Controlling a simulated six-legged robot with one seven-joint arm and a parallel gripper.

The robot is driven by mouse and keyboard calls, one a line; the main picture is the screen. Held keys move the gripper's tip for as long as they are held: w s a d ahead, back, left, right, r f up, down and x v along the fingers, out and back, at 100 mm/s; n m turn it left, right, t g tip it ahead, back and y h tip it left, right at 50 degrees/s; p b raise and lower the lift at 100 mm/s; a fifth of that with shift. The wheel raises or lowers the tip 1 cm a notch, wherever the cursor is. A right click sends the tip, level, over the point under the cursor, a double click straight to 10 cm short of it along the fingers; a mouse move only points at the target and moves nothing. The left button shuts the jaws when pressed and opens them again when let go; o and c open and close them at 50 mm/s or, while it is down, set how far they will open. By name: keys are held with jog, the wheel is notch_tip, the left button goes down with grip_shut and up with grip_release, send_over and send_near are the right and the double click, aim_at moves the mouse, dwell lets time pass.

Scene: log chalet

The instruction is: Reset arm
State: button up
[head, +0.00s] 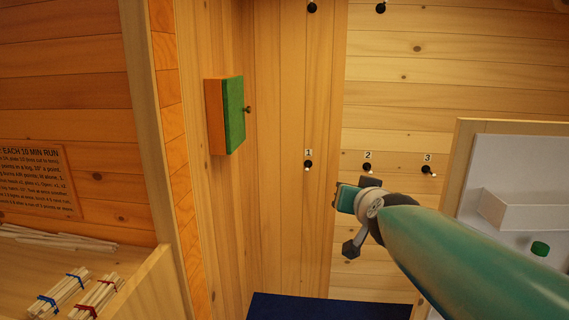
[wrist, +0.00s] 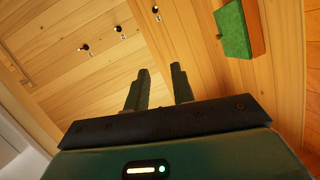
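My arm reaches in from the lower right of the head view, and my gripper (wrist: 158,85) is at its end. In the wrist view its two dark green fingers stand apart with nothing between them. The fingers point toward the wooden wall and touch nothing that I can see.
A small cabinet with a green door (head: 233,115) hangs on the left wall. A white-lined open cabinet (head: 510,155) is at right. A shelf with bundled sticks (head: 97,295) is lower left. A blue mat (head: 320,306) lies below.

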jog(key=s+f+g, duration=0.3)
jog(key=s+f, duration=0.2)
jog(key=s, duration=0.3)
jog(key=s+d+f+n+g, duration=0.1)
jog(key=s+f+g, duration=0.2)
jog(key=s+f, duration=0.3)
jog(key=s+f+n+g, duration=0.1)
jog(key=s+f+g, duration=0.2)
jog(key=s, duration=0.9)
notch_tip(320, 180, down, 3)
jog(key=shift+s+d+r+h, duration=0.15)
jog(key=shift+s+h, duration=0.1)
jog(key=shift+h, duration=0.15)
jog(key=shift+w, duration=0.1)
